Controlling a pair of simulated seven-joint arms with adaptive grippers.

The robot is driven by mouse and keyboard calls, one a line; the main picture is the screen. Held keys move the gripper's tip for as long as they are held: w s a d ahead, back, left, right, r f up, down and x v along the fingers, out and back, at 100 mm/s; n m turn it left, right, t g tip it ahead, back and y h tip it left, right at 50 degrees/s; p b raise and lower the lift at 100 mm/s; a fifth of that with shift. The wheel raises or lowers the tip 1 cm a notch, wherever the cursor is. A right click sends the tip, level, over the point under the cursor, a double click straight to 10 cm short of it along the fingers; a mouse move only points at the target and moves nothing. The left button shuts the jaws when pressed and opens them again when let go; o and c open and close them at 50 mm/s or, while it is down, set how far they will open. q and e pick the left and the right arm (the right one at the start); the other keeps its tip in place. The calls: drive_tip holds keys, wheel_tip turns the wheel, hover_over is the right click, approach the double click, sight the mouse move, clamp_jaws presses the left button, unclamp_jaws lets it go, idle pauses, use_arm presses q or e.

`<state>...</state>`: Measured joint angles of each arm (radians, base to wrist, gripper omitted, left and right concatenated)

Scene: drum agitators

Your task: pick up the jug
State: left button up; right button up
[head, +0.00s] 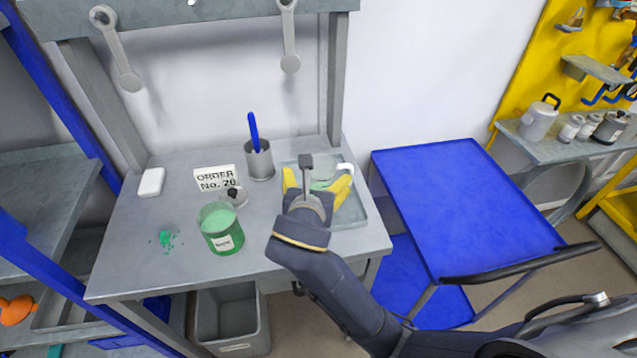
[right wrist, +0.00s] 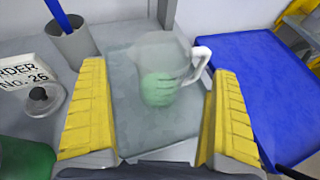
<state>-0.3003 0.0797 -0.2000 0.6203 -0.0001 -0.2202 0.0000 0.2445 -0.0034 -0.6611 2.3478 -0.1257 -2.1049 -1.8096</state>
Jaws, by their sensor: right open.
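The jug (right wrist: 165,65) is see-through with a white handle on its right, and pale green shows low in it. It stands upright on a shallow tray (right wrist: 125,125). In the head view the jug (head: 322,174) is partly hidden by my right gripper (head: 317,182). That gripper is open, with its yellow fingers spread wide. In the right wrist view the jug appears between the fingers but beyond them, with space on both sides. I see no contact. My left gripper is not in view.
A grey cup with a blue stick (head: 258,160), an order card (head: 215,179), a dark-knobbed lid (head: 234,196) and an open green jar (head: 221,230) stand left of the tray. Green crumbs (head: 166,238) lie farther left. A blue cart (head: 465,205) stands right of the bench.

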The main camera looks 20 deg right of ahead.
sight(322, 170)
drive_tip(key=shift+s+f, duration=0.55)
drive_tip(key=shift+f, duration=0.1)
drive_tip(key=shift+w+f, duration=0.15)
drive_tip(key=shift+x, duration=3.4)
drive_tip(key=shift+f, duration=0.1)
drive_tip(key=c, duration=1.4)
wheel_tip(322, 170, up, 20)
